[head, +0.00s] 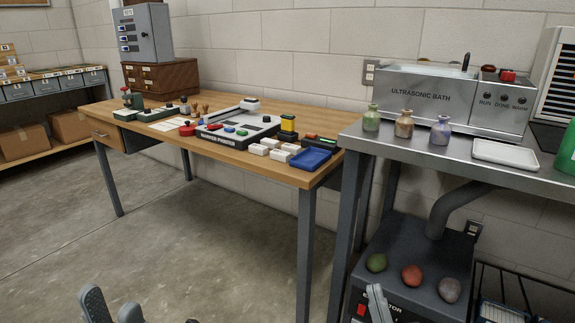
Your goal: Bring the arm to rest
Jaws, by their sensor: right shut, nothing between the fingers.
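My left gripper (110,298) shows at the bottom left edge, over the bare floor. Its two grey fingers stand apart with nothing seen between them. My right gripper (377,296) shows at the bottom, right of the middle, in front of the dark cabinet under the steel bench. Its fingers are shut and hold nothing. Both grippers are cut off by the lower edge of the picture, and most of both arms is out of view.
A wooden desk (270,172) carries a grey device (237,132), a blue tray (310,159) and small parts. The steel bench (535,178) holds an ultrasonic bath (420,98) and several bottles. Three egg-shaped objects sit on the dark cabinet (395,248). Floor (215,250) is clear.

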